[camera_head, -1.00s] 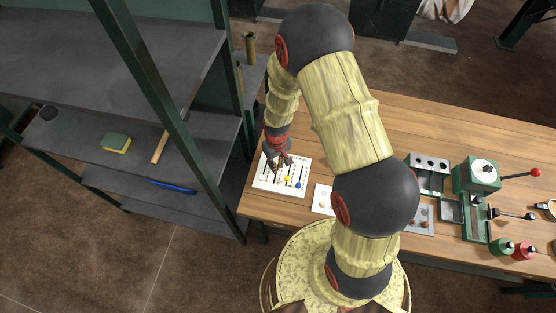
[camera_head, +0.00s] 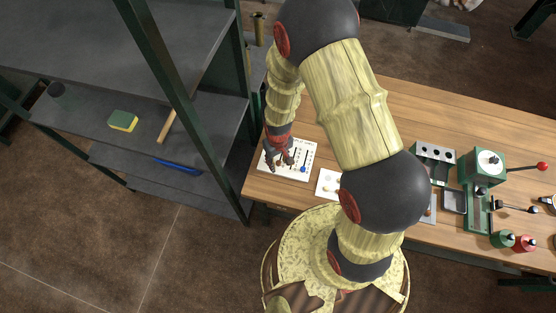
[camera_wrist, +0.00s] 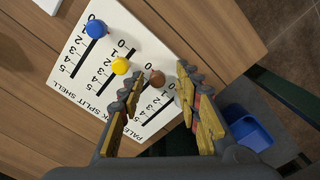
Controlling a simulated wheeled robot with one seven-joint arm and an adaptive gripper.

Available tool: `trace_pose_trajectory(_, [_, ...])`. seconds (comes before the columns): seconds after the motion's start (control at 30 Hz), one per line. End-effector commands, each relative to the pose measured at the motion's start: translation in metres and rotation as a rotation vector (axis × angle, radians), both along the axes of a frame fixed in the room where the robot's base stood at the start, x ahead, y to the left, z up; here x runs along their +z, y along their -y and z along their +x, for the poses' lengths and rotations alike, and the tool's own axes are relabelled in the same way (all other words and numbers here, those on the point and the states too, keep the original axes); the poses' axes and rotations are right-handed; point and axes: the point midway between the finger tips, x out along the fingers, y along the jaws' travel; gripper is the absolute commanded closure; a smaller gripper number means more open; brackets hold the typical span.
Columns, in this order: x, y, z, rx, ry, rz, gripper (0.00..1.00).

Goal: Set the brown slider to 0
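A white slider board (camera_head: 309,150) lies on the wooden bench and also shows in the wrist view (camera_wrist: 141,38). My gripper (camera_wrist: 160,72) is open, with one finger on each side of the brown knob; contact is not clear. In the head view my gripper (camera_head: 279,163) covers the board's left part and hides the brown knob.
The yellow knob (camera_wrist: 119,66) is close beside my left finger, and the blue knob (camera_wrist: 95,28) is farther off. A white panel (camera_head: 328,184) lies right of the board. A dark shelf (camera_head: 215,125) stands left of the bench (camera_head: 400,120); green machinery (camera_head: 480,205) stands at right.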

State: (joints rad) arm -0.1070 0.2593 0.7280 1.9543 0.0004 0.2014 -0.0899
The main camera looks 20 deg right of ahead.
Motion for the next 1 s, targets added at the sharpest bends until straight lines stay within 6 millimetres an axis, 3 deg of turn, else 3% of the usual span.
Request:
trace_pose_trajectory(0.37, [0.008,0.000,0.001,0.000,0.003,0.001,0.66])
trace_pose_trajectory(0.8, [0.090,-0.001,0.002,0.001,0.005,0.000,0.66])
trace_pose_trajectory(1.0, [0.114,-0.001,0.001,0.001,0.003,0.000,0.66])
